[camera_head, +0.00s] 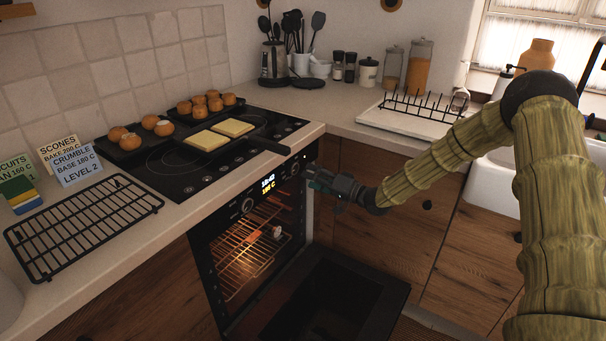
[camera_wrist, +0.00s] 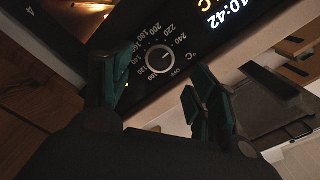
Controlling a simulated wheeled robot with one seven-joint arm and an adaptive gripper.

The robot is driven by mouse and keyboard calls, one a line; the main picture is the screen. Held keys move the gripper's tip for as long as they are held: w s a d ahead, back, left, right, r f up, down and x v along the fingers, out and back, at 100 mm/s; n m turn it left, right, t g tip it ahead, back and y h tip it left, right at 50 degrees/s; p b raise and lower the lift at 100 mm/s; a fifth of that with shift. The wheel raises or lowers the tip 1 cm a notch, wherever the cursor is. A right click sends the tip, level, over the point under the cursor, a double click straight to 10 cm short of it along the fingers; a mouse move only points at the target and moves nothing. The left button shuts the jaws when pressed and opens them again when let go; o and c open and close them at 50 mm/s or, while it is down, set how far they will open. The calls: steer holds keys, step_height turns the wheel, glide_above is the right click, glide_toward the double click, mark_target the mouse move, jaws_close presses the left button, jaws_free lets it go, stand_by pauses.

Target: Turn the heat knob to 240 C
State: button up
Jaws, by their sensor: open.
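The heat knob (camera_wrist: 161,60) is a round dark dial with a pale ring, marked in °C with numbers up to 240 and OFF around it. My gripper (camera_wrist: 157,88) is open and empty, its two dark green-black fingers on either side of and just short of the knob in the wrist view. I cannot tell whether they touch it, nor read its pointer surely. The lit display (camera_head: 268,185) shows 10:42 and what looks like 180 C.
The oven door (camera_head: 335,297) hangs open below my gripper. The lit oven holds a wire rack (camera_head: 238,262). A pan with two pale slices (camera_head: 233,127) and trays of buns (camera_head: 146,143) stand on the hob; the pan's handle (camera_head: 270,146) juts toward the front edge. Recipe cards stand left.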

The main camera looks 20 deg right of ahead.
steer(key=shift+v, duration=2.75)
steer(key=s+a+f+g+h+p, duration=0.3)
steer(key=s+a+f, duration=0.55)
steer(key=f, duration=0.25)
steer(key=s+a+f+g+h+p, duration=0.25)
steer(key=s+a+f+g, duration=0.2)
steer(key=s+f, duration=0.85)
steer(key=s+d+n+g+h+p, duration=0.1)
steer(key=s+n+g+h+p, duration=0.2)
steer(key=s, duration=2.9)
steer(key=g+h, duration=0.2)
steer(key=g, duration=0.1)
steer(key=shift+s+d+f+g, duration=0.2)
steer(key=shift+d+f+g, duration=0.1)
steer(key=shift+f+g, duration=0.05)
